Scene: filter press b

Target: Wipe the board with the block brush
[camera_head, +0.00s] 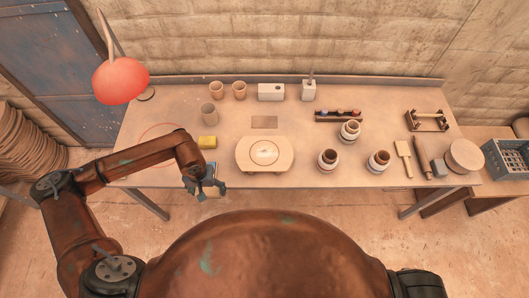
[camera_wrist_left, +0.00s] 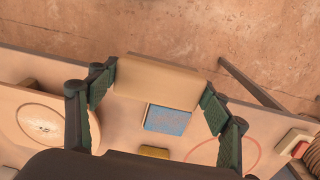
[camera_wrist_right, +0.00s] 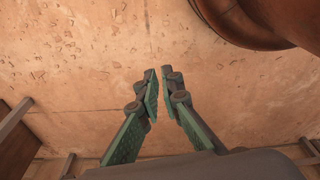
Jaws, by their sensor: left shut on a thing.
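A wooden block (camera_wrist_left: 158,82), apparently the block brush, is held between the fingers of my left gripper (camera_wrist_left: 158,92). In the head view the left gripper (camera_head: 205,187) is at the table's front edge, left of the round pale board (camera_head: 244,156). The board has a reddish ring with a white patch inside and also shows in the left wrist view (camera_wrist_left: 22,108). A blue rectangular pad with a pale edge (camera_wrist_left: 168,120) shows just beyond the block; whether it touches the block is unclear. My right gripper (camera_wrist_right: 159,75) is over the floor, empty, its fingertips close together.
Several jars, including one (camera_head: 328,160), stand right of the board. A red lamp (camera_head: 121,81) overhangs the left side. A dark flat patch (camera_head: 264,122) lies behind the board.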

